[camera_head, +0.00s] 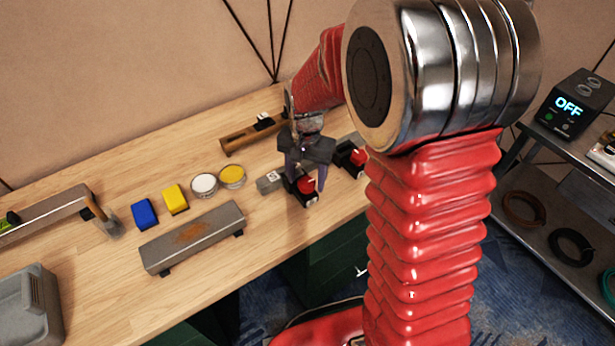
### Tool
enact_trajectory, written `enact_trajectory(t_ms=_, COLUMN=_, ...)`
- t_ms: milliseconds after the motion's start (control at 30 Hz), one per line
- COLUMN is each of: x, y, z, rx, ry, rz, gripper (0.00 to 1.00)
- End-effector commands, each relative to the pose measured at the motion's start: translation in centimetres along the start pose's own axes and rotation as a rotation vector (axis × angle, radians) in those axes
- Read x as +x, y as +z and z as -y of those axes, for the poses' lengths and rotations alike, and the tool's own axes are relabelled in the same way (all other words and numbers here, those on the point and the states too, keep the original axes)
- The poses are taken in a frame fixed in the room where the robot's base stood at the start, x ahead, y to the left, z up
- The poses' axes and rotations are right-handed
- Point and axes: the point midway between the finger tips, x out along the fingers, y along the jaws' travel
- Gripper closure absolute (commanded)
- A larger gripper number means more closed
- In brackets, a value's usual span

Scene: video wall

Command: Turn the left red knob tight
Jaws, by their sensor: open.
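The left red knob (307,184) sits on a small black block near the front edge of the wooden table. My gripper (305,184) is open above it, with its fingers pointing down and one on each side of the knob. I cannot tell whether the fingers touch it. A second red knob (358,157) on a black block is to the right, partly hidden by my arm. A grey metal bar (270,183) shows at the left of the left knob.
A long grey metal plate with a rusty patch (192,238), blue block (145,213), yellow block (176,198) and two round tins (232,176) lie left of my gripper. A wooden-handled tool (240,139) lies behind. A metal shelf with an "OFF" display box (573,103) stands at right.

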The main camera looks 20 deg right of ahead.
Motion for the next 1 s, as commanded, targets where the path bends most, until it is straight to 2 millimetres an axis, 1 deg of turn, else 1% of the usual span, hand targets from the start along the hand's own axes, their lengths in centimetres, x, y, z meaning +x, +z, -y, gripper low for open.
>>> enact_trajectory(t_ms=233, x=-0.1, y=0.1, z=-0.1, rx=0.000, ry=0.002, rz=0.002, gripper=0.45)
enact_trajectory(t_ms=367, x=-0.8, y=0.1, z=-0.1, rx=0.000, ry=0.002, rz=0.002, gripper=0.45)
enact_trajectory(t_ms=567, x=-3.5, y=0.0, z=0.0, rx=0.000, ry=0.000, rz=-0.001, gripper=0.45)
enact_trajectory(t_ms=1000, x=-11.1, y=-0.1, z=0.1, rx=0.000, ry=-0.001, rz=-0.001, gripper=0.45)
